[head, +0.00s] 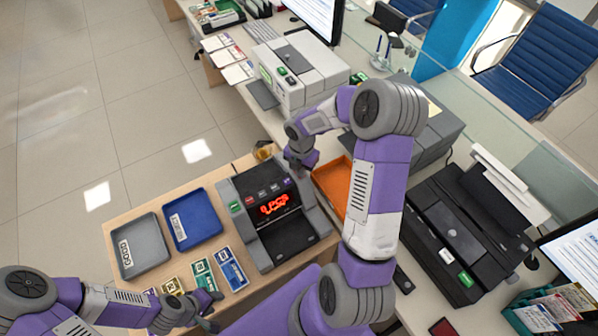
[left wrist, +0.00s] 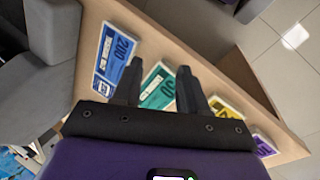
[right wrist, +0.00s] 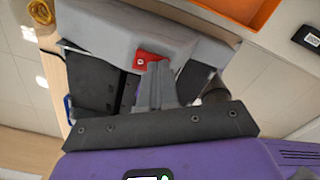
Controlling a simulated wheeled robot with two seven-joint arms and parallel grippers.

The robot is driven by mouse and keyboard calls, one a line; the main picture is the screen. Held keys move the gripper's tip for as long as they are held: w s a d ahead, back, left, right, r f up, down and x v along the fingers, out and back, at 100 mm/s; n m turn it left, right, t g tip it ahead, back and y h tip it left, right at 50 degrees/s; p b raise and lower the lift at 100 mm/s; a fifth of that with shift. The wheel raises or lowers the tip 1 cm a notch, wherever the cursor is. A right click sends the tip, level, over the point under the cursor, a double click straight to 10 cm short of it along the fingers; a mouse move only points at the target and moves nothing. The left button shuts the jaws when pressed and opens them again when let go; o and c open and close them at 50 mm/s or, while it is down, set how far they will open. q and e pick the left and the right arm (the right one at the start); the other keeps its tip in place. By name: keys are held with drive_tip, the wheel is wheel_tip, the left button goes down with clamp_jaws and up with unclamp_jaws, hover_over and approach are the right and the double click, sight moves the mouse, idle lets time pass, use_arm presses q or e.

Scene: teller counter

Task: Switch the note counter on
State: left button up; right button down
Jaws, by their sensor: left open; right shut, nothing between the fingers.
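The grey note counter (head: 246,222) stands on the wooden side desk. Its display (head: 277,206) glows with red-orange characters. In the right wrist view, a red switch (right wrist: 147,60) sits on the grey casing of the counter (right wrist: 95,28). My right gripper (head: 300,160) is at the counter's far right corner, shut and empty. In the right wrist view, its fingertips (right wrist: 158,72) are right by the red switch; I cannot tell whether they touch it. My left gripper (head: 208,310) is open and empty above the note bundles, also seen in the left wrist view (left wrist: 160,82).
Banknote bundles (head: 232,268) lie in front of the counter. A grey tray (head: 140,246) and a blue tray (head: 193,219) stand to its left. An orange tray (head: 334,188) is to its right, partly behind my right arm. A printer (head: 299,68) stands on the white counter behind.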

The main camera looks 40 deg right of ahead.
use_arm(q)
drive_tip(key=shift+r, duration=0.15)
use_arm(e)
drive_tip(key=shift+r, duration=0.1)
wheel_tip(320, 180, up, 7)
drive_tip(key=p, duration=0.6)
drive_tip(key=shift+p, duration=0.35)
use_arm(q)
wheel_tip(320, 180, up, 6)
drive_tip(key=shift+r, duration=0.15)
use_arm(e)
drive_tip(key=shift+f, duration=0.2)
